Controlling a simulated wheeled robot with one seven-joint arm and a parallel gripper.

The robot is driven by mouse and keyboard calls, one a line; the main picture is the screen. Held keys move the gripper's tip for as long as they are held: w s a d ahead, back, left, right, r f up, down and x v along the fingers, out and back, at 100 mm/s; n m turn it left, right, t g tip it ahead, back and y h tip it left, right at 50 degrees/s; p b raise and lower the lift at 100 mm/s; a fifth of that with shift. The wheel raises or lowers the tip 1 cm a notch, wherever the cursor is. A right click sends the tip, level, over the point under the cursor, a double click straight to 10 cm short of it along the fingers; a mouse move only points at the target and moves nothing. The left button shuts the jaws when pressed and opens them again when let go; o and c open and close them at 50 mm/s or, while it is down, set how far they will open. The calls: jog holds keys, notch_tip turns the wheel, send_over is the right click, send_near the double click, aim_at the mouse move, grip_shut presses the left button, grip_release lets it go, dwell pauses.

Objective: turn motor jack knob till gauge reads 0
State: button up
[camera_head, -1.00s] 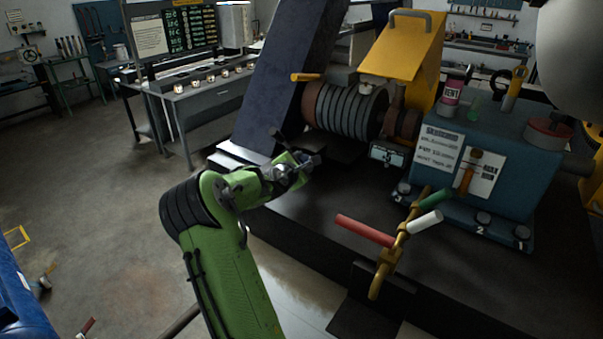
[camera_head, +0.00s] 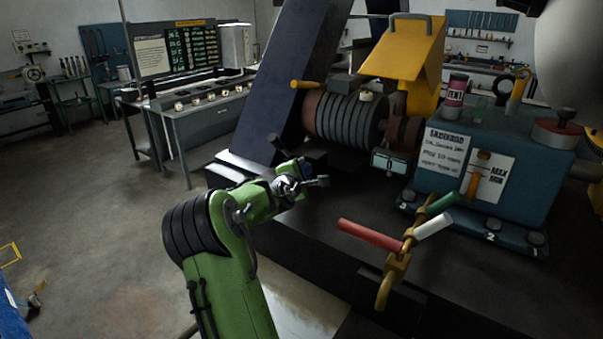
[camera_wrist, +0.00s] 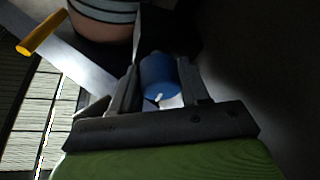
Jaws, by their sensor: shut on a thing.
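A blue round knob (camera_wrist: 158,74) with a white mark shows between my gripper's two fingers in the wrist view. The small gauge (camera_head: 389,163) with a pale display sits under the coupling, to the right of my gripper. Its display appears to read 0.
Just right of my gripper, a brass valve piece (camera_head: 394,272) with red, white and green handles stands in front of the blue pump box (camera_head: 500,165). A dark slanted panel (camera_head: 283,80) rises behind my gripper. Open floor (camera_head: 100,220) lies to the left.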

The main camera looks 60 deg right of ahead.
jog(key=shift+r, duration=0.15)
jog(key=o, duration=1)
jog(key=shift+s, duration=0.1)
jog(key=b+v, duration=0.1)
jog(key=v, duration=1.4)
jog(key=shift+a, duration=0.4)
